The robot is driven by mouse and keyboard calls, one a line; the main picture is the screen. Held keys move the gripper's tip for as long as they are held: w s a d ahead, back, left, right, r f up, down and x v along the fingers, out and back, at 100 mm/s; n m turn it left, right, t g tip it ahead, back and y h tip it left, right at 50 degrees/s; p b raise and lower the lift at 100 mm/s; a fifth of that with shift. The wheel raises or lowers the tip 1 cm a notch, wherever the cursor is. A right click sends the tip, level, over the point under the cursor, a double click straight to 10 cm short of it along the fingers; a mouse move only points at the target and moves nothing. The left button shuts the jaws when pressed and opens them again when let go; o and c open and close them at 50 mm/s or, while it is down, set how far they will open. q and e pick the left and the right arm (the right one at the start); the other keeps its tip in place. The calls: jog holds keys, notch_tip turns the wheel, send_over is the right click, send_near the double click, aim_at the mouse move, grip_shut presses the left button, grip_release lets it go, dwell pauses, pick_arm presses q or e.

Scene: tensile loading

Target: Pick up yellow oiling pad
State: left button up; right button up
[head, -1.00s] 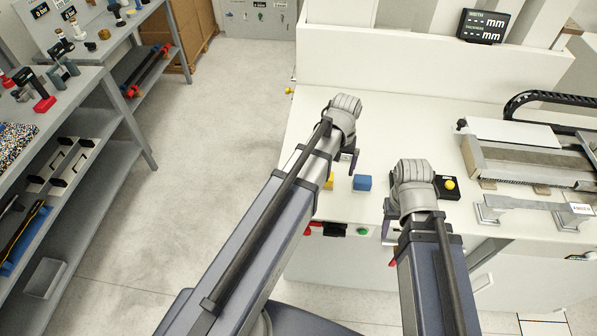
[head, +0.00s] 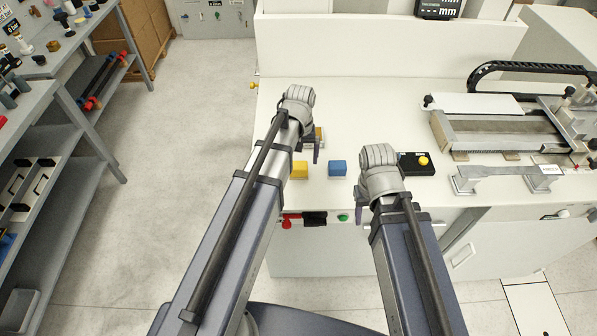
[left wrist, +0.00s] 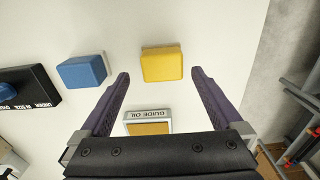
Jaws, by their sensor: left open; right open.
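The yellow oiling pad (head: 300,170) lies on the white machine table. In the left wrist view the pad (left wrist: 162,64) lies ahead of and between the fingertips, untouched. My left gripper (left wrist: 160,76) is open and empty; in the head view my left gripper (head: 310,154) is just beyond the pad, its fingers partly hidden. A tray marked GUIDE OIL (left wrist: 148,115) with a yellowish inside sits between the fingers, nearer the palm. My right gripper (head: 362,198) is open near the table's front edge, mostly hidden by its own wrist.
A blue block (head: 337,168) lies right of the yellow pad; it also shows in the left wrist view (left wrist: 82,71). A black box with a yellow knob (head: 418,163) is beside my right wrist. A metal specimen on supports (head: 507,178) stands further right.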

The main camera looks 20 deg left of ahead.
aim_at(299, 165)
pick_arm(q)
jog(key=f+b, duration=0.4)
jog(key=shift+s+a+f, duration=0.15)
jog(key=shift+s+f, duration=0.05)
jog(key=shift+f, duration=0.15)
jog(key=shift+r, duration=0.1)
jog(key=shift+c, duration=0.2)
jog(key=c, duration=1.3)
jog(key=shift+r, duration=0.1)
notch_tip(299, 165, up, 10)
jog(key=p, duration=1)
